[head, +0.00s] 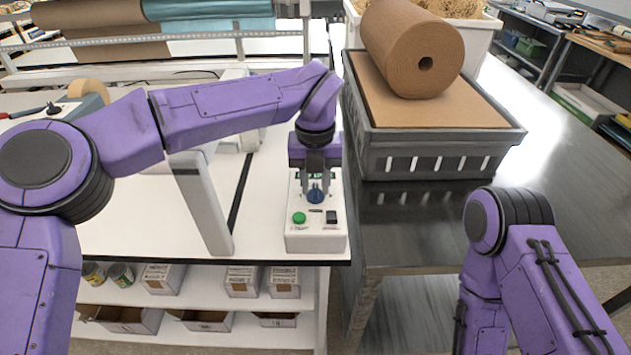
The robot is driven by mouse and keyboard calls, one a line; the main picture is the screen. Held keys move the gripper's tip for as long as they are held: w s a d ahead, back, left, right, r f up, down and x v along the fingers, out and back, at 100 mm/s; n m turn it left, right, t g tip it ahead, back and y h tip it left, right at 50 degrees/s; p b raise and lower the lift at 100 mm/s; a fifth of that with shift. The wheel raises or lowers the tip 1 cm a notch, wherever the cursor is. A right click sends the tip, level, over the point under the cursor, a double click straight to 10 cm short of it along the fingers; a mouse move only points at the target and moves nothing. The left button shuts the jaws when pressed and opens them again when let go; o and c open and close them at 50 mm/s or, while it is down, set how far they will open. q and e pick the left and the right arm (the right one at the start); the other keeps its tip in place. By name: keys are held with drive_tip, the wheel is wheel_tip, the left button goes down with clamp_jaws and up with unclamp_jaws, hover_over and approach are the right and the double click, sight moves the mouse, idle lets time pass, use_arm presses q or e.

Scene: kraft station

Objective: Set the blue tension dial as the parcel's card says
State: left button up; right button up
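The blue tension dial (315,194) sits on the upper part of a small white control box (316,242) at the table's front right corner. Its face markings are too small to read. My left gripper (316,188) points down over the dial, with its fingers on either side of the knob. I cannot tell whether the fingers touch it. A green button (299,218) and a black switch (331,217) sit below the dial on the same box. My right arm is at the lower right, and its gripper is out of view. I see no parcel or card that I can identify.
A grey crate (440,150) with a brown paper roll (412,50) stands on the dark metal table to the right. A grey upright panel (203,205) stands left of the control box.

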sight(315, 188)
use_arm(q)
wheel_tip(315, 188, up, 10)
drive_tip(key=shift+r, duration=0.25)
idle(0.4)
